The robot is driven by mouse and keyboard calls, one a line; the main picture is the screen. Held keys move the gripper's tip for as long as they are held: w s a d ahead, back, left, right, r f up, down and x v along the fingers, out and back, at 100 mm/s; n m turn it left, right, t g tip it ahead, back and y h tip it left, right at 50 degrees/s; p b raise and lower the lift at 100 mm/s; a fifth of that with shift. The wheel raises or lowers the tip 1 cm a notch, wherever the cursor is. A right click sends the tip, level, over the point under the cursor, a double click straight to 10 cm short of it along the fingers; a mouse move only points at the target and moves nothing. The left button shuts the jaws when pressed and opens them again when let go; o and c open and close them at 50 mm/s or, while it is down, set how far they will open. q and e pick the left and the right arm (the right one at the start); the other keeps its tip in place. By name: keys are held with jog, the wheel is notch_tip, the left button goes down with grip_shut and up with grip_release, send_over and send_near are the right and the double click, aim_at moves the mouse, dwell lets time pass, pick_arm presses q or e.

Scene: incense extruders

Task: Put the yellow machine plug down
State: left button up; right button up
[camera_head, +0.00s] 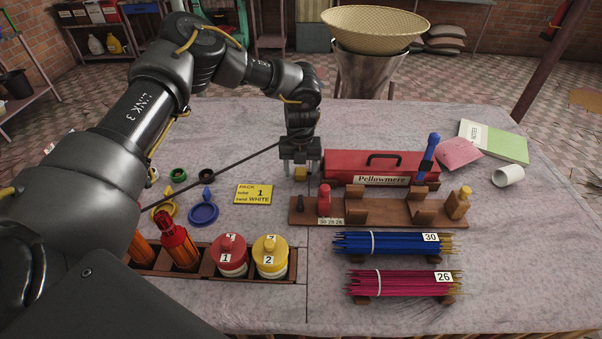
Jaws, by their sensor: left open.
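My right gripper is not in view.
The red toolbox (375,165) stands close right of the gripper. A wooden rack (385,213) lies in front. Red (230,256) and yellow (270,258) canisters stand in a wooden tray. A yellow card (256,194) and blue ring (204,213) lie left. Clear table lies behind.

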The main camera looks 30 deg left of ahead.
pick_arm(q)
jog(key=c, duration=1.1)
jog(key=shift+r, duration=0.15)
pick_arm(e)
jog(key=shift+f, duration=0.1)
pick_arm(q)
jog(key=shift+r+b, duration=0.55)
jog(key=shift+r, duration=0.1)
jog(key=s+r+b, duration=0.1)
jog(key=s+r, duration=0.2)
jog(key=s, duration=0.1)
jog(key=s+d+r+b, duration=0.1)
jog(key=s+r, duration=0.3)
jog(key=s, duration=0.1)
jog(key=s+d+r+b, duration=0.1)
jog(key=s+r+b, duration=0.1)
jog(key=s+r, duration=0.2)
jog(key=shift+s+d+r, duration=0.2)
jog(key=shift+s, duration=0.2)
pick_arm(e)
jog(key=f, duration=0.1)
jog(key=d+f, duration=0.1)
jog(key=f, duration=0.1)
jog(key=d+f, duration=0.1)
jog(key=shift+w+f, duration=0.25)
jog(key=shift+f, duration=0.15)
